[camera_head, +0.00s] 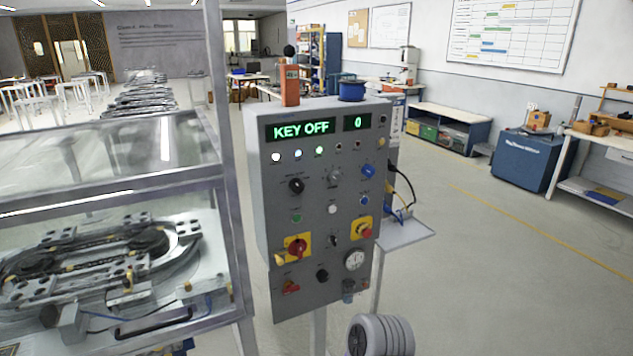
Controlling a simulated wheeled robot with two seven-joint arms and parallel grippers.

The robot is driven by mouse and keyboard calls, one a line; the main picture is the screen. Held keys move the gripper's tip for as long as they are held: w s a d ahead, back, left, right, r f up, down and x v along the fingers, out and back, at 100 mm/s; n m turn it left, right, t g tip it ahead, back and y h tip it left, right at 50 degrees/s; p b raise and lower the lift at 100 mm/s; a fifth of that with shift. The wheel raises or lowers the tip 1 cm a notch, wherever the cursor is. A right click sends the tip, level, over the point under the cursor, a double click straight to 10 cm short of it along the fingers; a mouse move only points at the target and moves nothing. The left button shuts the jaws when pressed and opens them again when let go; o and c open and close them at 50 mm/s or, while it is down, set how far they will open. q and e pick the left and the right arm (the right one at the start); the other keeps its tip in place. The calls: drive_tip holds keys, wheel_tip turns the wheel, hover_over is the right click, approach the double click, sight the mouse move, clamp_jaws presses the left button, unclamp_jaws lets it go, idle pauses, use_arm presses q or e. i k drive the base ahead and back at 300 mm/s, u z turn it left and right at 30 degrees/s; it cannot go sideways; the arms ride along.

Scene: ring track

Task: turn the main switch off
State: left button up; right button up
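The grey control panel (318,200) stands upright in the middle of the view. A red rotary switch (297,248) on a yellow plate is low on its left side and looks like the main switch. I cannot tell its exact position. A small yellowish piece (279,259) is at its left edge. The green display (303,129) reads "KEY OFF" and the smaller display (359,122) reads "0". Neither of my grippers' fingers is visible.
A red button (364,232) on another yellow plate, a red handle (290,287), a gauge (354,260) and several knobs share the panel. The glass-covered ring track machine (105,260) stands close on the left. A small shelf (407,234) juts out right. Floor right of it is clear.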

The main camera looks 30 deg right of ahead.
sight(297, 248)
drive_tip(key=u, duration=0.05)
drive_tip(key=i, duration=1)
drive_tip(key=z, duration=0.7)
